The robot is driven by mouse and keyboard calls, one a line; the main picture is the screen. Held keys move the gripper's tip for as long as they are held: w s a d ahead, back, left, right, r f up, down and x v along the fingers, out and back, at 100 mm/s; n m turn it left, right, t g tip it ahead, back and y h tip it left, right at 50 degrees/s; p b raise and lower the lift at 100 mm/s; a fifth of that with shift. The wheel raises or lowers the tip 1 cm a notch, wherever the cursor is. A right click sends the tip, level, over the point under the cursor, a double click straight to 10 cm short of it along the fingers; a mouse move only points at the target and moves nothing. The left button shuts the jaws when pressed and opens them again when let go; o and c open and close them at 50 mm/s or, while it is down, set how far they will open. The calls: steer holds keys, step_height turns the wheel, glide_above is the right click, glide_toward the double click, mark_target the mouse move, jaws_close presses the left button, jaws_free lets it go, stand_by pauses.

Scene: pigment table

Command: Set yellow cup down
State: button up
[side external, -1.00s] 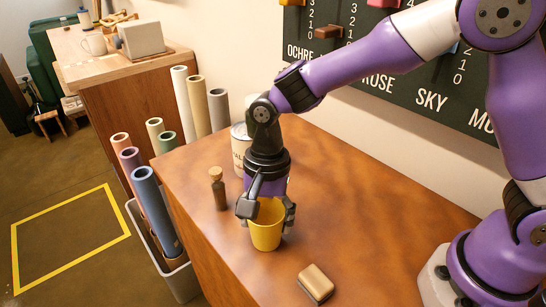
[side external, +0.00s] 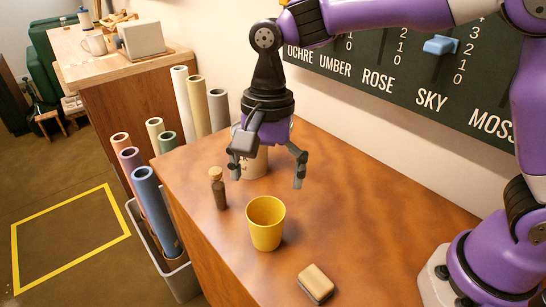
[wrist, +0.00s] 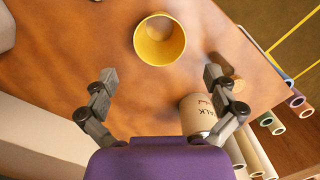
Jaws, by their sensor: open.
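The yellow cup (side external: 266,226) stands upright on the brown wooden table (side external: 340,200). It is open at the top and looks empty. In the wrist view the cup (wrist: 160,42) sits ahead of the fingertips, with nothing touching it. My gripper (side external: 267,180) is open and empty, above and behind the cup in the side view. In the wrist view my gripper's fingers (wrist: 160,75) are spread wide apart.
A corked bottle (side external: 218,190) stands left of the cup, and an eraser-like block (side external: 316,283) lies at the front. A labelled can (side external: 250,163) stands behind my gripper. Paper rolls (side external: 158,205) fill a bin beside the table.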

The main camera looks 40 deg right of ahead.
steer(key=s+d+r+n+t, duration=0.2)
steer(key=s+d+r+n, duration=0.1)
steer(key=d+r, duration=0.35)
steer(key=s+d+f+n+t+h, duration=0.1)
steer(key=s+d+n+t, duration=0.3)
steer(key=s+d+n, duration=0.3)
steer(key=shift+d+f, duration=0.2)
steer(key=shift+d, duration=0.95)
